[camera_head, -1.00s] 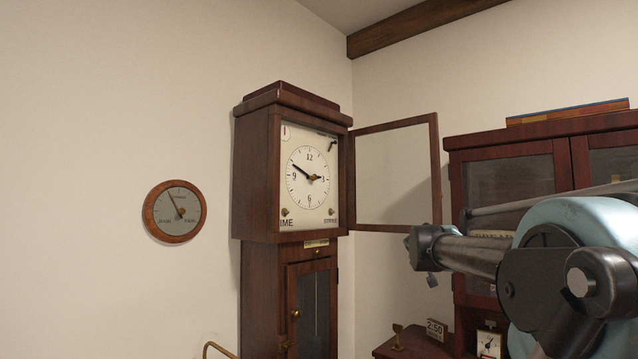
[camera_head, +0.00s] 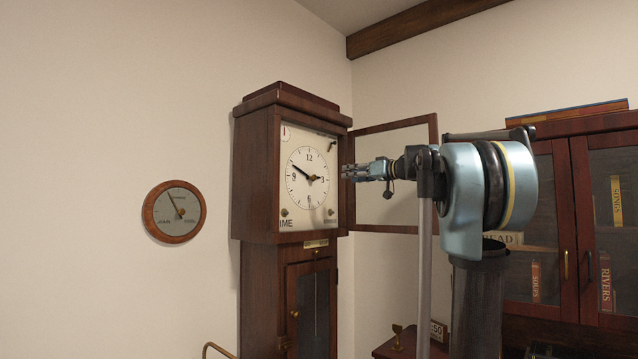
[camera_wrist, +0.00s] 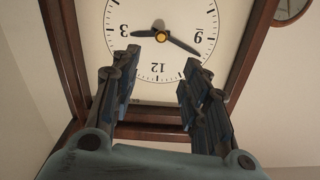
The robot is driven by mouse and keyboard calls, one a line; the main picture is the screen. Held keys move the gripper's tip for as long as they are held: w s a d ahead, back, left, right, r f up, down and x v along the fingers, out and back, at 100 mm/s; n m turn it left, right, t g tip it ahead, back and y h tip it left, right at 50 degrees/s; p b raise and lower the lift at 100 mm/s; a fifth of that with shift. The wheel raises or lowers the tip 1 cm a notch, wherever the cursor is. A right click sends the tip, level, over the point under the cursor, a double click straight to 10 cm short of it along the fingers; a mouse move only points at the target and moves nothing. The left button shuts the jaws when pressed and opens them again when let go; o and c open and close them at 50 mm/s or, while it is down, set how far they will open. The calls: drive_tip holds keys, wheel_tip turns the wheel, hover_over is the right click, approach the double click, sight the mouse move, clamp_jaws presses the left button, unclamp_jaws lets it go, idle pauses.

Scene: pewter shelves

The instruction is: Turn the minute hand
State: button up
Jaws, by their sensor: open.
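The tall wooden clock has a white dial (camera_head: 308,196) behind its open glazed door. The black minute hand (camera_head: 300,172) points up and left, between 9 and 10. The shorter hour hand points near 3. In the wrist view the dial is upside down and the minute hand (camera_wrist: 183,45) runs from the centre to the lower right. My gripper (camera_head: 344,172) is at the right side of the clock case, level with the dial. In the wrist view my gripper (camera_wrist: 162,60) is open and empty, its fingers apart before the dial. Whether they touch it cannot be told.
The open clock door (camera_head: 386,227) stands out to the right, behind my arm. A round wall gauge (camera_head: 174,211) hangs at left. A glazed bookcase (camera_head: 568,240) stands at right. The dial bears small knobs (camera_head: 284,212) at its lower corners.

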sight(316, 178)
drive_tip(key=x, duration=1.7)
drive_tip(key=shift+a, duration=0.2)
clamp_jaws()
